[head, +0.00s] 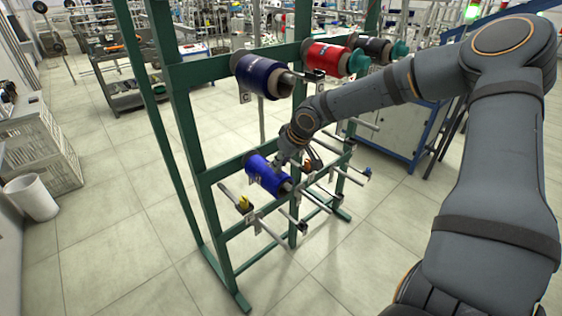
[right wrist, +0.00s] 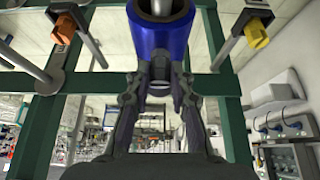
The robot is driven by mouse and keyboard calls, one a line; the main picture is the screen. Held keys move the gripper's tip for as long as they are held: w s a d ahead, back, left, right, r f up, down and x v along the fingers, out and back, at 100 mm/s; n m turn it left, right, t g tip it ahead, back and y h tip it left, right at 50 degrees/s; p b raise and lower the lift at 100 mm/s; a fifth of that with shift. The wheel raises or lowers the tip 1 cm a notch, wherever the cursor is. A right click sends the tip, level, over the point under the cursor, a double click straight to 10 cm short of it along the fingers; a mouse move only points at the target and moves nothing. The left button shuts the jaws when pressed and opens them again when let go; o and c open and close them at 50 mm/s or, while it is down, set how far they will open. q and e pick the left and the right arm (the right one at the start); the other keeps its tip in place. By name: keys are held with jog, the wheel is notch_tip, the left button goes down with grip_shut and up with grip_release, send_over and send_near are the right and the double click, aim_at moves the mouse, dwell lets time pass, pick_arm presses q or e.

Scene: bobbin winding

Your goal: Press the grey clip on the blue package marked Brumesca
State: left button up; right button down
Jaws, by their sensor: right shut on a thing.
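A bright blue package (head: 264,175) sits on a lower arm of the green rack, with a small light label too small to read. My right gripper (head: 283,158) is at this package from above and behind. A grey rod or core end (head: 286,187) shows at the package's front; I cannot make out a grey clip there. A dark blue package (head: 261,75) hangs on the upper bar. My left gripper is out of view.
The green rack (head: 184,130) also holds a red package (head: 326,56) and a dark one (head: 372,48) on top. Bare rods carry yellow (head: 244,204) and orange (head: 307,166) clips close to the gripper. Open tiled floor lies left of the rack.

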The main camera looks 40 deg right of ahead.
jog(key=shift+f, duration=0.45)
dwell(0.5)
jog(key=shift+r, duration=0.1)
notch_tip(320, 180, up, 6)
jog(key=p, duration=0.5)
jog(key=shift+p, duration=0.3)
